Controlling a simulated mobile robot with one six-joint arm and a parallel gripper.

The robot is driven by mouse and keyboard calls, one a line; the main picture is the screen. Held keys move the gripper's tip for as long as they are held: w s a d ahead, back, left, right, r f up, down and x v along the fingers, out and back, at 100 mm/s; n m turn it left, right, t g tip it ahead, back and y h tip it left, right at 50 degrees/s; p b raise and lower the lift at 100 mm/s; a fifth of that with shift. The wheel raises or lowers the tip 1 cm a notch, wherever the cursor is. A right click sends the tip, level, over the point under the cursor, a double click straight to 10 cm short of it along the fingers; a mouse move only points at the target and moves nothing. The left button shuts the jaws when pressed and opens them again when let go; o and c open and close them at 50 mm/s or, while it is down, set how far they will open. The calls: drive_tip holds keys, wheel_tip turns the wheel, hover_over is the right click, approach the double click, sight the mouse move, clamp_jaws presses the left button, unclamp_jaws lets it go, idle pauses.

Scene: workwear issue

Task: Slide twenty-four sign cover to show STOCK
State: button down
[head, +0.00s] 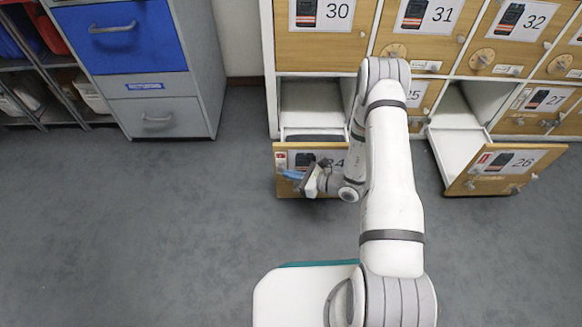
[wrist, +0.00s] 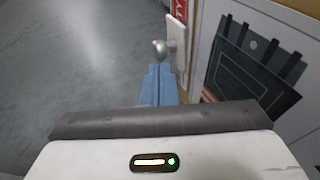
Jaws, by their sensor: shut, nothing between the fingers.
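The open door front marked 24 (head: 290,190) stands low in the middle of the head view; my arm hides part of its number. Its small sign (head: 281,160) is at the upper left of that front, red and white. In the wrist view, a red patch with the letters "TY" (wrist: 181,10) shows above the white sign cover (wrist: 177,36), with a round metal knob (wrist: 160,47) on the cover. My gripper (head: 291,175) has blue fingers, shut and empty. In the wrist view the fingertips (wrist: 160,68) are just below the knob; I cannot tell whether they touch it.
Another open front, marked 26 (head: 462,185), sticks out at the right. Shut wooden fronts such as 30 (head: 321,48) fill the rows above. A grey cabinet with a blue drawer (head: 118,35) and a shelf rack stand at the left. The floor (head: 160,215) at left is clear.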

wheel_tip(320, 180, up, 2)
drive_tip(key=shift+r+p, duration=0.25)
drive_tip(key=shift+p, duration=0.25)
drive_tip(key=shift+f, duration=0.1)
drive_tip(key=s+d+p, duration=0.1)
drive_tip(key=s+d, duration=0.4)
drive_tip(key=d, duration=0.5)
drive_tip(key=shift+d+f, duration=0.2)
drive_tip(key=shift+f, duration=0.2)
